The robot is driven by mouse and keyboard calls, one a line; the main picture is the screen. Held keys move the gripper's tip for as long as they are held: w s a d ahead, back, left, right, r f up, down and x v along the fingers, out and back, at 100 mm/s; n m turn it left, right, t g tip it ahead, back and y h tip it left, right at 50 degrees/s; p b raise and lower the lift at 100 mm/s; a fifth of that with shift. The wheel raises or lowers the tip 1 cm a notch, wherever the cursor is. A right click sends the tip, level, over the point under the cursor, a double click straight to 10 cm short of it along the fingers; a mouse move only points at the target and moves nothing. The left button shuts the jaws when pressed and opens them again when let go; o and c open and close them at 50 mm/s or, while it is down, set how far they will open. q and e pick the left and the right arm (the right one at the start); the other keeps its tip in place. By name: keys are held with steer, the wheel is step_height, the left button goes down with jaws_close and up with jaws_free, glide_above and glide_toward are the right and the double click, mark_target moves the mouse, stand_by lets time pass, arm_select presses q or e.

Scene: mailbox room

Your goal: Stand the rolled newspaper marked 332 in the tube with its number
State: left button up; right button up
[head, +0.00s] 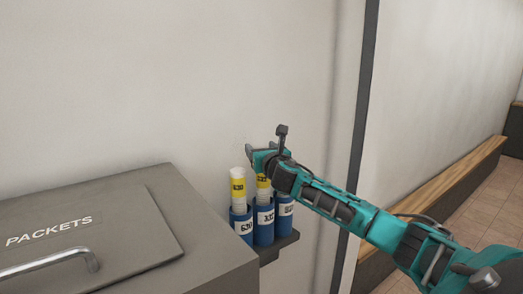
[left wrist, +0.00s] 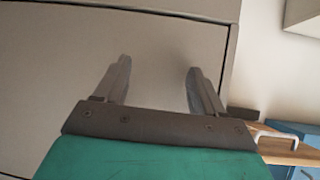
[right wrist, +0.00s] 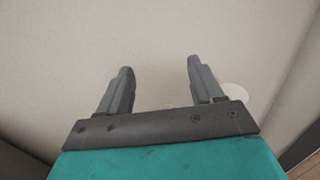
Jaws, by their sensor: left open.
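Three blue tubes stand in a row in the head view. The middle tube (head: 264,228) has a white label that seems to read 332. A rolled newspaper (head: 263,188) with a yellow band stands upright in it; the band's number is partly hidden by my right gripper. My right gripper (head: 254,152) is by the top of this roll, open, with only wall between its fingers in the right wrist view (right wrist: 160,85). A pale round shape, perhaps a roll's end, shows beside its right finger. My left gripper (left wrist: 160,85) is open and empty before a grey panel.
Another rolled newspaper (head: 238,188) stands in the left tube (head: 241,226). The right tube (head: 285,212) is partly behind my arm. A dark shelf (head: 283,243) carries the tubes. The grey PACKETS box (head: 130,190) stands left; a wooden bench (head: 450,182) lies right.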

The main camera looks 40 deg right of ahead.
steer(key=shift+o, duration=0.9)
steer(key=shift+s, duration=0.1)
steer(key=v, duration=1.2)
steer(key=shift+s+a, duration=0.25)
steer(key=shift+s, duration=0.1)
